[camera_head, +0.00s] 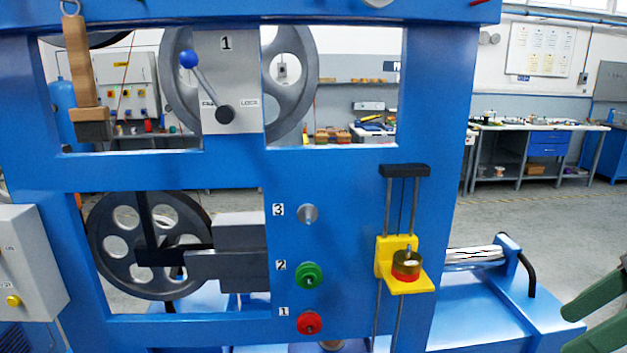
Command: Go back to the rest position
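A blue machine frame (360,175) fills most of the view. In its upper opening is a lever with a blue knob (188,60) on a grey panel (232,85) marked 1. Knobs sit on the front: a grey one (307,213) by 3, a green one (309,276) by 2, a red one (309,322) by 1. A yellow bracket (384,258) on vertical rods carries a red and brass weight (406,264). My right gripper (572,327) is at the lower right edge, its green fingers apart and empty, clear of the frame. My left gripper is out of view.
A dark pulley wheel (120,220) shows in the lower opening. A wooden-handled brush (78,70) hangs at the upper left. A grey control box (30,262) stands at the left. Workbenches (520,128) line the back, with open floor (540,215) before them.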

